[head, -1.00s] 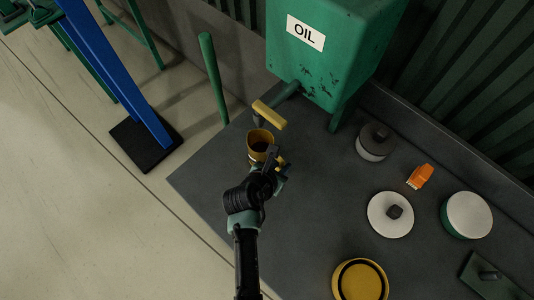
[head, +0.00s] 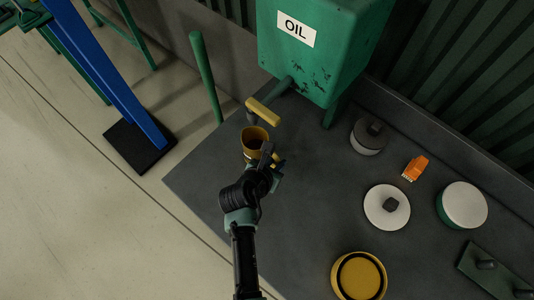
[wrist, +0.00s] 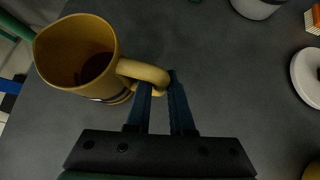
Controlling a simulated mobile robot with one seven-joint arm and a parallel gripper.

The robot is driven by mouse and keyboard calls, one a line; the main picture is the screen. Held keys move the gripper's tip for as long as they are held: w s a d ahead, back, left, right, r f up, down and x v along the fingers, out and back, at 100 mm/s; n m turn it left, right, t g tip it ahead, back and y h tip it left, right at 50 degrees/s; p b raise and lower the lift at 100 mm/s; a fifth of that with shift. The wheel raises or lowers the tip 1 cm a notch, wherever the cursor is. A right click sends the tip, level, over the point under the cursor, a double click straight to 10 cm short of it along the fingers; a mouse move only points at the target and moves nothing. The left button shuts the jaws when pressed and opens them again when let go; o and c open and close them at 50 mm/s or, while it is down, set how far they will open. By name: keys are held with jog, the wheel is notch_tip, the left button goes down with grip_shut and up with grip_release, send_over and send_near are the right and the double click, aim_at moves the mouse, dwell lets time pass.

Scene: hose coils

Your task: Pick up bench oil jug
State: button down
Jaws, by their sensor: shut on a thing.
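The bench oil jug (head: 253,138) is a yellow, open-topped jug with dark contents. It is at the bench's left part, just below the yellow tap handle of the oil tank. In the wrist view the jug (wrist: 78,58) is at the upper left, its handle (wrist: 143,73) pointing right toward my fingers. My gripper (head: 276,165) is to the lower right of the jug. In the wrist view my gripper (wrist: 162,85) has its two dark fingers at the handle, shut on it. I cannot tell whether the jug's base touches the bench.
The green oil tank (head: 335,60) with its yellow tap handle (head: 264,112) stands behind the jug. To the right are a grey pot (head: 369,138), an orange brush (head: 415,168), a white disc (head: 376,208), a white-topped tin (head: 464,206) and a yellow round container (head: 358,278).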

aim_at(276, 159)
jog(key=shift+r, duration=0.1)
jog(key=shift+r, duration=0.45)
jog(key=shift+s+a+r, duration=0.1)
jog(key=shift+s+r, duration=0.05)
jog(key=shift+r, duration=0.45)
jog(key=shift+s+a+r, duration=0.1)
jog(key=shift+s+r, duration=0.05)
jog(key=shift+r, duration=0.45)
jog(key=s+a+b, duration=0.1)
jog(key=s+a, duration=0.2)
jog(key=s, duration=0.5)
jog(key=s+a, duration=0.4)
jog(key=s, duration=0.4)
jog(key=shift+b, duration=0.35)
jog(key=shift+w+d, duration=0.1)
jog(key=shift+d, duration=0.05)
